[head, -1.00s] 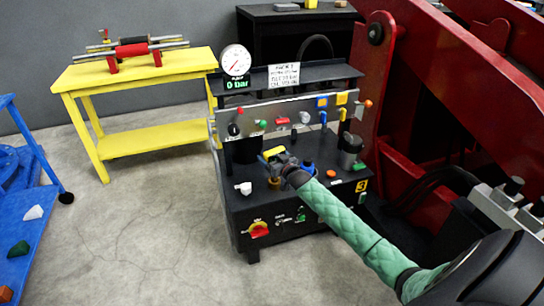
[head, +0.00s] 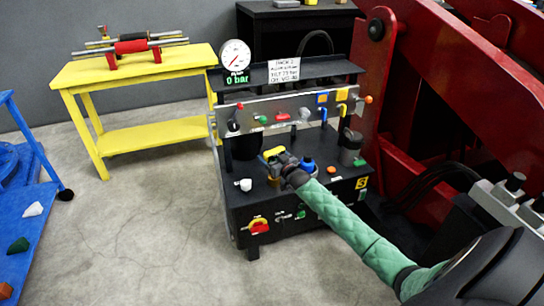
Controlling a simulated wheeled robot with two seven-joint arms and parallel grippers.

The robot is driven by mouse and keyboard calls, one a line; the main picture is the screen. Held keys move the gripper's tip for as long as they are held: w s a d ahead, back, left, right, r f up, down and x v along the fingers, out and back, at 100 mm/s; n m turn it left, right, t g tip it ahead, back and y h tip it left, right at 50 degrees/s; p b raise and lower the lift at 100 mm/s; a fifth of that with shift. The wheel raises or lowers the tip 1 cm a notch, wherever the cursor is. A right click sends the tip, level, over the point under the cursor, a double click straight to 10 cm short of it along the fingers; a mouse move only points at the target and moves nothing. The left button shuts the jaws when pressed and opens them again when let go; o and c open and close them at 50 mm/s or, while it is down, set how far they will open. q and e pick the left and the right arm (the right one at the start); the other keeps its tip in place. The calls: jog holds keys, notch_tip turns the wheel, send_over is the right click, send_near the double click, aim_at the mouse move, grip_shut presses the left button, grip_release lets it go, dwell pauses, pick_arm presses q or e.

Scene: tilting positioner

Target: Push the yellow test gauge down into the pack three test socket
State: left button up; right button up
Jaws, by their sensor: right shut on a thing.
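The black pack (head: 300,213) stands at the centre with a yellow number plate (head: 361,184) on its right front corner. My right gripper (head: 281,159) reaches in from the lower right and is shut on the yellow test gauge (head: 272,152), above the pack's lower deck. The gripper hides part of the gauge. A small orange-yellow fitting (head: 273,181) stands on the deck just below the gripper. I cannot tell whether it is the test socket or whether the gauge touches a socket. My left gripper is not in view.
A round dial (head: 235,55) above a 0 bar readout tops the pack. A blue fitting (head: 308,165) and a white knob (head: 245,185) flank the gripper. A red machine frame (head: 450,90) stands right, a yellow table (head: 135,70) left. The floor before the pack is clear.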

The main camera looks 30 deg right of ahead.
jog(key=shift+f+b, duration=0.35)
jog(key=shift+f, duration=0.5)
jog(key=o, duration=1.1)
jog(key=shift+s, duration=0.1)
jog(key=shift+s+d, duration=0.1)
jog(key=shift+s, duration=3.7)
